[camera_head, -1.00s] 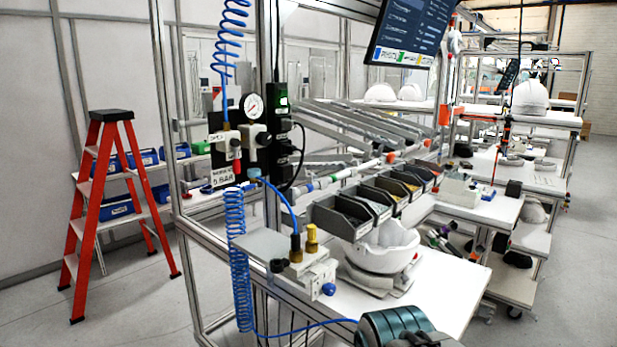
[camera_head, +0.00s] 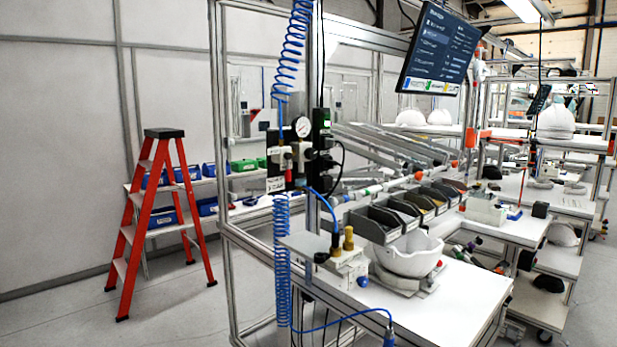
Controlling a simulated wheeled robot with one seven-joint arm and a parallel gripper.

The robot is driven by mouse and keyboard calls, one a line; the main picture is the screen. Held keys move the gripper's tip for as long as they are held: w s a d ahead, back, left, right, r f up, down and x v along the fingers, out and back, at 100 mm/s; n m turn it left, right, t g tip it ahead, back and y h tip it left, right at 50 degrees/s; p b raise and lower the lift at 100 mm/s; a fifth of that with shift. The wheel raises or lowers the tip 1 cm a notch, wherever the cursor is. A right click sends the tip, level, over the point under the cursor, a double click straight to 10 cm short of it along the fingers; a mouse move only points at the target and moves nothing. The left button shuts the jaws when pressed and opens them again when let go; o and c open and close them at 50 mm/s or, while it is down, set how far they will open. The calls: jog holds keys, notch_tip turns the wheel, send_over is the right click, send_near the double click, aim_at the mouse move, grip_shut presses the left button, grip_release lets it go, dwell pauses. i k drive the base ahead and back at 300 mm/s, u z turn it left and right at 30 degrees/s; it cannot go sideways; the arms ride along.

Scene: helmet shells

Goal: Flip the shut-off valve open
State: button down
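The shut-off valve (camera_head: 286,160) is part of the air unit on the frame post at the left end of the bench. Its small red handle appears to point downward. The blue coiled hose (camera_head: 299,45) comes down to it from above. A round pressure gauge (camera_head: 302,127) sits just right of it. My gripper is not in view, so its state and distance from the valve do not show.
A bench (camera_head: 455,310) holds a white helmet shell (camera_head: 408,255), grey bins (camera_head: 383,224) and a fixture with brass fittings (camera_head: 348,262). A second blue coil (camera_head: 281,262) hangs below the valve. A red stepladder (camera_head: 152,220) stands left. Floor at lower left is clear.

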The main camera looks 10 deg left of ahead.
aim_at(288, 156)
jog(key=u, duration=0.2)
jog(key=i, duration=0.85)
jog(key=z, duration=0.05)
